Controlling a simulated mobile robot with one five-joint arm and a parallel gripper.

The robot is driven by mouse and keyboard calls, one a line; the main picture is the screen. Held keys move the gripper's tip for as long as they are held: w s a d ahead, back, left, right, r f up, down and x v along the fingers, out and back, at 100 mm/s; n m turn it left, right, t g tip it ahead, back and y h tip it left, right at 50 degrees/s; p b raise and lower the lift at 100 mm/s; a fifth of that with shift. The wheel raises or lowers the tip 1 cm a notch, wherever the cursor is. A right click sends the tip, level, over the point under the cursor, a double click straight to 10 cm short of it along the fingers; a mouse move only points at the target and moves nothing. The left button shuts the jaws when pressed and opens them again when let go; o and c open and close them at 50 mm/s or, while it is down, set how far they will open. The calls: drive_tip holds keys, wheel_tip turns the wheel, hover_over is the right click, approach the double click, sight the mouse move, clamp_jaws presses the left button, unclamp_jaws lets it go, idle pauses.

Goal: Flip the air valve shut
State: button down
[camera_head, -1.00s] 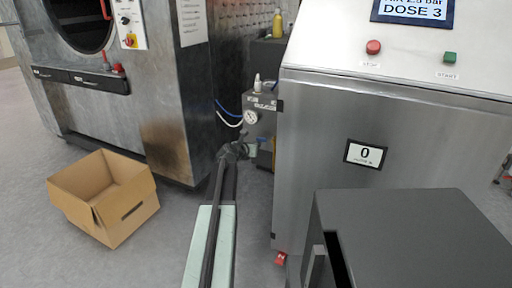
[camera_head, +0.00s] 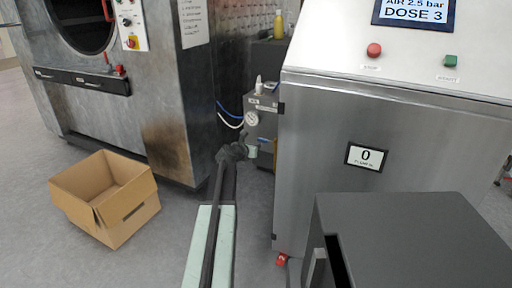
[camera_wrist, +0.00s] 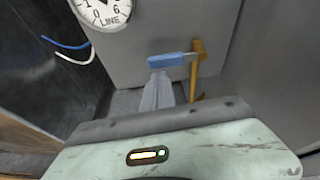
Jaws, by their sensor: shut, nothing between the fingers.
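The air valve shows in the wrist view as a blue lever handle (camera_wrist: 171,60) on a brass stem and pipe (camera_wrist: 197,70). The handle lies about level, sticking out to the left of the brass pipe. My gripper (camera_wrist: 157,77) is shut and empty, its pale fingertips just below the left part of the blue handle. I cannot tell whether they touch it. In the head view my wrist is in front of the grey panel, and the fingertips and the blue handle are not clear there.
A round gauge (camera_wrist: 101,12) is above left of the valve, with blue and white hoses (camera_wrist: 68,49) further left. A steel cabinet (camera_head: 330,130) stands close on the right, and a large washer (camera_head: 165,110) on the left. An open cardboard box (camera_head: 128,212) lies on the floor.

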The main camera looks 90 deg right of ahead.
drive_tip(key=p+v, duration=0.2)
drive_tip(key=v, duration=0.7)
drive_tip(key=shift+p, duration=0.35)
drive_tip(key=shift+s, duration=0.1)
